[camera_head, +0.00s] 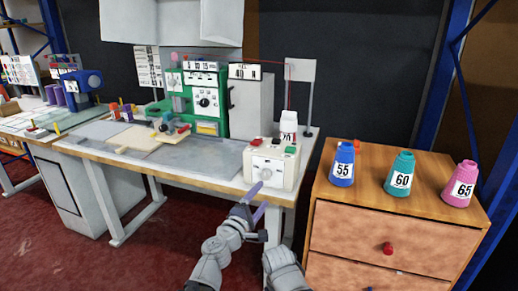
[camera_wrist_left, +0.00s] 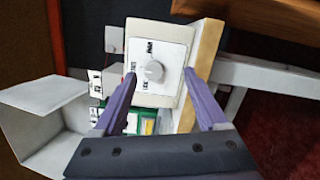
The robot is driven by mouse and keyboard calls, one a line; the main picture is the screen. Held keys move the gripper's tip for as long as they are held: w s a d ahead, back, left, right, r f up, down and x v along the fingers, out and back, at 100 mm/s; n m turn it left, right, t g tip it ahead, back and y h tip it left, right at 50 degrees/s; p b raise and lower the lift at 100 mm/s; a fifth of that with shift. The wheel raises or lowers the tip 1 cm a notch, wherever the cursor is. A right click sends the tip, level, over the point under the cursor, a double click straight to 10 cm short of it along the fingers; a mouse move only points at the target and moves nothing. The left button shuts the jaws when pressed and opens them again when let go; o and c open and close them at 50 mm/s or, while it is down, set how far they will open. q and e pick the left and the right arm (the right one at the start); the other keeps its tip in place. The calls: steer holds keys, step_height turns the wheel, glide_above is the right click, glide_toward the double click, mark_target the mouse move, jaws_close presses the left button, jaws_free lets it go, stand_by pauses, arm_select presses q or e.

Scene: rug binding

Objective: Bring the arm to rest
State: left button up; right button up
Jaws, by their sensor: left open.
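My left gripper (camera_head: 257,198) is open and empty in front of the white control box (camera_head: 272,166) at the right end of the workbench. In the left wrist view its two purple fingers (camera_wrist_left: 160,75) stand apart, with the box's front panel and round dial (camera_wrist_left: 153,70) showing between and beyond them. I see nothing held between the fingers. Whether the fingertips touch the box, I cannot tell. Part of a second grey arm link (camera_head: 284,270) shows at the bottom edge of the head view, but no right gripper is visible.
A wooden drawer cabinet (camera_head: 395,228) stands right of the bench. It carries a blue cone 55 (camera_head: 342,165), a teal cone 60 (camera_head: 399,175) and a pink cone 65 (camera_head: 461,185). A white cone 20 (camera_head: 288,125) stands by the control box. A green machine (camera_head: 205,101) is behind.

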arm_select(q)
steer(key=s+f+m+g, duration=0.4)
steer(key=f+m+g, duration=0.1)
steer(key=f+m, duration=0.2)
steer(key=s+f+m+g, duration=0.3)
steer(key=f+m+g, duration=0.2)
steer(key=f+m, duration=0.15)
steer(key=s+a+f+m+g+y, duration=0.1)
steer(key=s+a+f+g+y, duration=0.3)
steer(key=a, duration=0.4)
steer(key=s+a+f+m+g+y, duration=0.1)
steer(key=s+a+f+g+y, duration=0.1)
steer(key=s+a+f+y, duration=0.5)
steer(key=s+d+r+m+h, duration=0.15)
steer(key=s+d+m, duration=0.25)
steer(key=d, duration=0.6)
step_height(320, 180, up, 30)
steer(key=p, duration=2.9)
steer(key=shift+f+g, duration=0.2)
steer(key=shift+g, duration=0.1)
steer(key=shift+a, duration=0.1)
